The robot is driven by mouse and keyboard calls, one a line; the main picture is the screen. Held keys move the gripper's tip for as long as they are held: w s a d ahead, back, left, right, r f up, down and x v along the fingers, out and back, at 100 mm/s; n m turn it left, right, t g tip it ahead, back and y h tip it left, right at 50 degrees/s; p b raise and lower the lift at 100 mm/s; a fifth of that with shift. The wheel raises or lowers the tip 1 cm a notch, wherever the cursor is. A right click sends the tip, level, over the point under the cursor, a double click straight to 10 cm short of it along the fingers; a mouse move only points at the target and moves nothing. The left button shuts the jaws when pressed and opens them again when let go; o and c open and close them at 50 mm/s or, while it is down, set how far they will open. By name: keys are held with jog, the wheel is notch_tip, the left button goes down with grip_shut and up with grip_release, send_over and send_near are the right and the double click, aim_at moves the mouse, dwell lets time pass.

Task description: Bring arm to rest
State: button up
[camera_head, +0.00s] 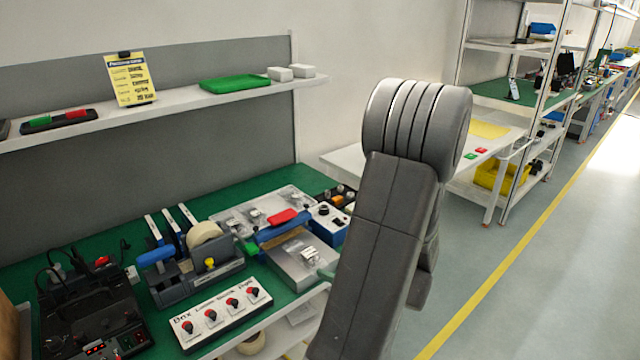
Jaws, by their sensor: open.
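My grey arm (385,230) rises from the bottom middle, tilted slightly to the right, with a thick rounded joint (418,120) at its top. The arm stands in front of the right end of the green workbench and hides part of it. My gripper does not show in this view, so I cannot see what is near it.
The green workbench (90,235) holds a white box with red buttons (221,315), a tape dispenser (200,265), a black device (90,310) and a metal fixture (300,262). A shelf (180,103) runs above. Open grey floor (540,270) with a yellow line lies right.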

aim_at(313, 257)
jog(key=x, duration=1.2)
jog(key=shift+w+a+f, duration=0.1)
jog(key=shift+a+f, duration=0.05)
